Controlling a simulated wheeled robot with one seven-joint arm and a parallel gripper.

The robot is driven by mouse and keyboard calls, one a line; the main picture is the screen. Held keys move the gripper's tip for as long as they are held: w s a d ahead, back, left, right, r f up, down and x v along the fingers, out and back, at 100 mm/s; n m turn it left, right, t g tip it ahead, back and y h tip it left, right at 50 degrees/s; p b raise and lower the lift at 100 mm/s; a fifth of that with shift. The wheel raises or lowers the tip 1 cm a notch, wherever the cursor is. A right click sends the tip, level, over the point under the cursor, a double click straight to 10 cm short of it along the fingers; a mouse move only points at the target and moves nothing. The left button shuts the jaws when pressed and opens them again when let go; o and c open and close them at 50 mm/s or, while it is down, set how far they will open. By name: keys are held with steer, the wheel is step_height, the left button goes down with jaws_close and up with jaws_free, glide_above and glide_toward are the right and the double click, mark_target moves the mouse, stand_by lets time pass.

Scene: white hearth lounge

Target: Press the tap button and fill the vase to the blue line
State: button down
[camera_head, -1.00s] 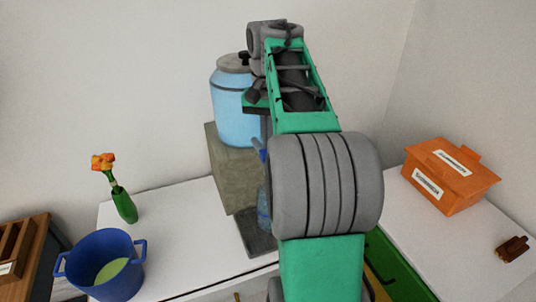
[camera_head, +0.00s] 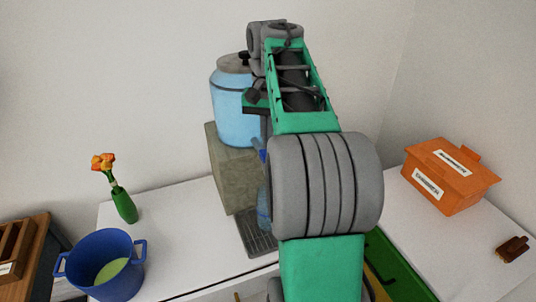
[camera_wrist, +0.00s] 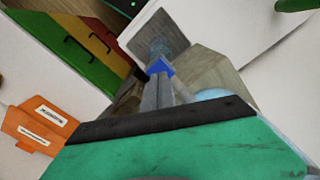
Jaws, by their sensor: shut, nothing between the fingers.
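The vase (camera_head: 263,206) is bluish and see-through, and stands on the slotted drip tray (camera_head: 250,236). My arm hides much of it, so I cannot make out its blue line or water level. In the wrist view the vase (camera_wrist: 159,46) shows beyond the fingers, on the tray (camera_wrist: 150,22). The blue tap (camera_head: 259,150) sticks out above the vase; it also shows in the wrist view (camera_wrist: 160,67). My gripper (camera_wrist: 162,82) is shut and empty, its tips overlapping the tap in the picture. I cannot tell whether they touch its button.
A blue water tank (camera_head: 232,112) stands on a stone block (camera_head: 230,172) behind the tray. On the white counter, a green vase with orange flowers (camera_head: 124,205) and a blue pot (camera_head: 118,283) stand left. An orange box (camera_head: 445,185) and a small brown object (camera_head: 512,248) are right.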

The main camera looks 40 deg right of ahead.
steer(key=shift+f, duration=0.15)
steer(key=shift+f+b, duration=1.15)
steer(key=shift+b, duration=0.15)
steer(key=shift+s+f, duration=0.1)
steer(key=shift+f, duration=0.2)
stand_by(2.2)
stand_by(3.2)
step_height(320, 180, up, 8)
steer(key=p, duration=0.7)
steer(key=shift+p, duration=0.35)
steer(key=shift+f+b, duration=0.15)
steer(key=shift+b, duration=0.15)
